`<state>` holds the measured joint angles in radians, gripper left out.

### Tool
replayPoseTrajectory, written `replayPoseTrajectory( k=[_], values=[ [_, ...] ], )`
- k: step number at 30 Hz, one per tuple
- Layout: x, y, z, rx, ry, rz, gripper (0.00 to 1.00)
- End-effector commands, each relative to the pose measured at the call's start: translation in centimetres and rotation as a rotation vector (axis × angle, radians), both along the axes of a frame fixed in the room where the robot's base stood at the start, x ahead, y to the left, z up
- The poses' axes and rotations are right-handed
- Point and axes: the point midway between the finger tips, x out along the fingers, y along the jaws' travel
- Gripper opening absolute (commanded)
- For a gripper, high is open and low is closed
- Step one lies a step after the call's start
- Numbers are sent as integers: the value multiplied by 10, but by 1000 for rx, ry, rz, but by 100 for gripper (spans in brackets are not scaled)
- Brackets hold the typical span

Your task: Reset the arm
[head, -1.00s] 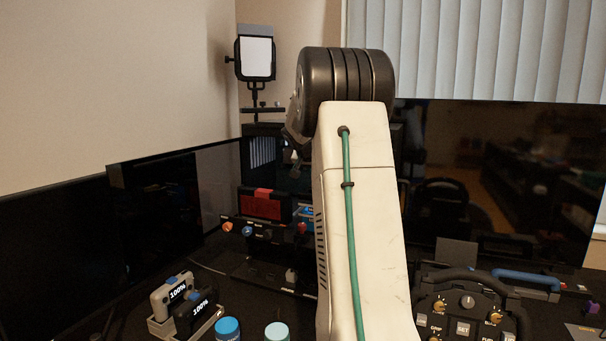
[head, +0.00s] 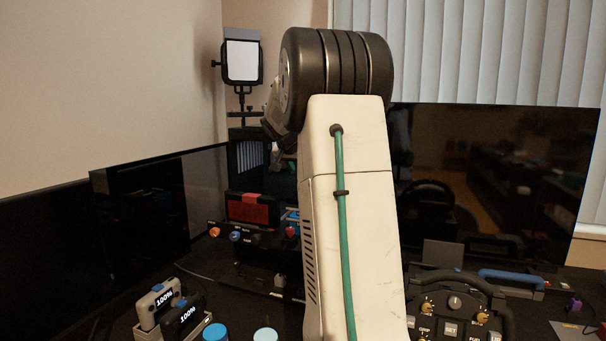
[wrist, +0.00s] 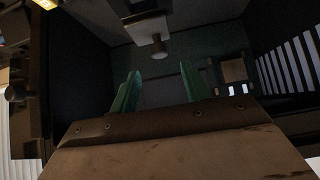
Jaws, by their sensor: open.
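In the wrist view my gripper (wrist: 158,93) shows two green fingers standing well apart, with nothing between them. Beyond the fingers is a dark recess with grey inner walls and a pale knob-like part (wrist: 158,45) hanging at its top. In the head view my arm rises through the middle of the picture and bends at its dark upper joint.
Dark monitors (head: 500,180) stand behind and to the left (head: 150,215). A racing wheel (head: 455,305) is at the lower right. Two 100% devices (head: 158,305) sit in a holder at lower left, near two blue-green lids (head: 215,332). A lamp (head: 242,62) stands behind.

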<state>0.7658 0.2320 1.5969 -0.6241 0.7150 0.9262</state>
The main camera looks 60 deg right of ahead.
Motion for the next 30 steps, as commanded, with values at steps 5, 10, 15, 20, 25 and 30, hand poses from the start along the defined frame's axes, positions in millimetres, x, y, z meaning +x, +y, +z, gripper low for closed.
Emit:
replayPoseTrajectory(
  k=[5,10,15,20,25,30],
  values=[
    [-3,11,11,0,-1,-1,47],
    [-3,12,12,1,0,-1,47],
    [-3,12,12,1,0,0,47],
    [-3,12,12,1,0,0,47],
    [-3,12,12,-1,11,9,47],
    [-18,27,-20,71,154,79,47]
  ],
)
